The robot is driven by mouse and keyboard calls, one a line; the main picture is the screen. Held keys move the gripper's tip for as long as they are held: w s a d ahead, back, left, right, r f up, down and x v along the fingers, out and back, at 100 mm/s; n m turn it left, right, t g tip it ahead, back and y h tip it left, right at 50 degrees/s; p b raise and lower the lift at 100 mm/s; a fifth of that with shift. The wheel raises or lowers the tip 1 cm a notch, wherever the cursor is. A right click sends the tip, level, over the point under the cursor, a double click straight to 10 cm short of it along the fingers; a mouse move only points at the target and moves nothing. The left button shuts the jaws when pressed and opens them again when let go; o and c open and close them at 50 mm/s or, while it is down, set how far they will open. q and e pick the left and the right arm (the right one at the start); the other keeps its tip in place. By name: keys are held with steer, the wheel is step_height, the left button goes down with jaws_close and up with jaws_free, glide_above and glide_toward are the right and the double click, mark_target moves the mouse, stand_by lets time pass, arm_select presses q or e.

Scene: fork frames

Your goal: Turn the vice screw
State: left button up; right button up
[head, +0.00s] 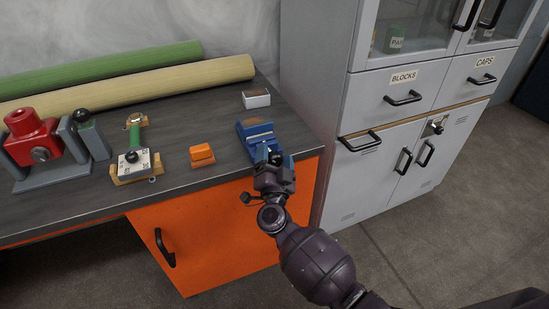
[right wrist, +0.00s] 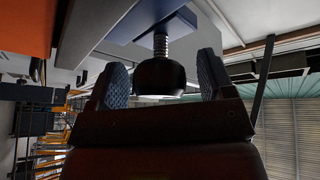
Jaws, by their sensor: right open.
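The blue vice (head: 254,131) sits near the right end of the grey workbench. In the right wrist view the vice's blue underside (right wrist: 130,22) shows at the top. Its metal screw (right wrist: 176,27) ends in a round black knob (right wrist: 158,72). My right gripper (head: 272,163) is at the front of the vice. Its two ribbed blue finger pads stand either side of the knob, with a gap visible on each side, so it is open around the knob and not clamped on it. In the head view my gripper mostly hides the knob. My left gripper is out of view.
On the workbench (head: 80,205) stand an orange block (head: 202,155), a small white box (head: 256,98), a green-handled tool on a wooden base (head: 136,160) and a red device in a grey stand (head: 32,140). Two long rolls lie behind. A grey cabinet (head: 325,75) stands close on the right.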

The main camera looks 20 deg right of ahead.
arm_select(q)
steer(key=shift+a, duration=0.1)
arm_select(e)
steer(key=shift+c, duration=0.2)
steer(key=c, duration=0.9)
steer(key=shift+r+m+g+h+p, duration=0.25)
steer(key=shift+m+g+h+p, duration=0.15)
steer(key=shift+m+p, duration=0.4)
steer(key=shift+m+g+p, duration=0.5)
steer(key=shift+m+p, duration=0.15)
steer(key=shift+m, duration=0.95)
steer(key=shift+f+m+g+p, duration=0.1)
steer(key=shift+m+g+p, duration=0.4)
steer(key=shift+p, duration=0.1)
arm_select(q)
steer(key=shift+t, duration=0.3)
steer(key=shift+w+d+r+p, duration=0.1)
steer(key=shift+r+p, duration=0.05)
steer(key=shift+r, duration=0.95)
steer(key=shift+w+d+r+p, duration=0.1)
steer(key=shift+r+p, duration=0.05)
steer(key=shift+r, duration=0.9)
arm_select(e)
steer(key=shift+f+m, duration=0.2)
steer(key=shift+m, duration=0.2)
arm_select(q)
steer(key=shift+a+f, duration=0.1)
arm_select(e)
steer(key=o, duration=0.9)
